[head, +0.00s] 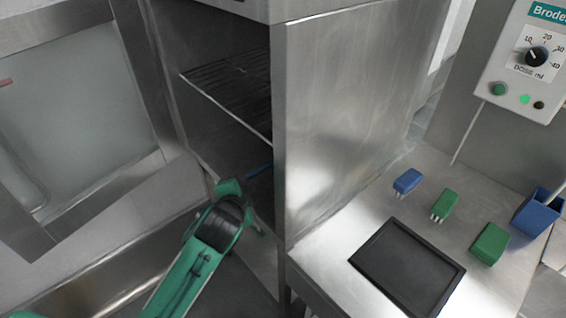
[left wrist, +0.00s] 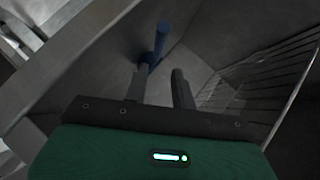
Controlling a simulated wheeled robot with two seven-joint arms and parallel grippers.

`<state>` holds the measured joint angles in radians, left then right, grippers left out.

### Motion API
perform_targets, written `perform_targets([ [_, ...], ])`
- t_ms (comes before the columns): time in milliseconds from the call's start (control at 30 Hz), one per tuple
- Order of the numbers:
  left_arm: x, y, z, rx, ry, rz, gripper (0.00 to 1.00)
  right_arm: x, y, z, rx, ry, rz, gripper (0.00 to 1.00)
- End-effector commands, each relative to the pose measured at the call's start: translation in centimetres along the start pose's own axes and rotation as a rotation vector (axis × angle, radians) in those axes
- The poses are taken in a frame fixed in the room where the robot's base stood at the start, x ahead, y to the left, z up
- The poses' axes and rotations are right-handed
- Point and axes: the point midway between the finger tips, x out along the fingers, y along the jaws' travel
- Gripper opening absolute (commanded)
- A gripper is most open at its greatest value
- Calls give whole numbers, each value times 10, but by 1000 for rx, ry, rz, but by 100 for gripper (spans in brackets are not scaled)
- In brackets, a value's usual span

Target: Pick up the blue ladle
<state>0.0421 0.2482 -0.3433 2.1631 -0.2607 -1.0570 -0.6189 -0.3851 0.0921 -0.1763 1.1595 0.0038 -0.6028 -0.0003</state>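The blue ladle shows in the left wrist view as a blue rod (left wrist: 161,42) with a short blue piece near its lower end. In the head view a thin blue strip (head: 260,170) of it shows inside the steel cabinet, low in the opening; the rest is hidden. My left gripper (left wrist: 160,72) is open, its two grey fingers apart. The blue rod lies just beyond the fingertips, close to the left finger; I cannot tell whether they touch. In the head view the green left hand is at the cabinet opening. My right gripper is not in view.
The cabinet (head: 335,130) has a wire shelf (head: 225,85) above the ladle and a steel side wall. On the right counter are a dark tray (head: 408,268), blue and green plug-like blocks (head: 445,205), a green block (head: 490,243), a blue container (head: 537,212) and a dosing box (head: 525,60).

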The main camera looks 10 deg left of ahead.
Motion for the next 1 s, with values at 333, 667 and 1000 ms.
perform_targets([
  [333, 46, 0, 0, -1, 0, 0, 26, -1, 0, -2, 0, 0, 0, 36],
  [667, 84, 3, 4, -2, 0, 1, 26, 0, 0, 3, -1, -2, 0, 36],
  [1000, 99, 4, 4, -1, 1, 1, 26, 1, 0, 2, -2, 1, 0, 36],
])
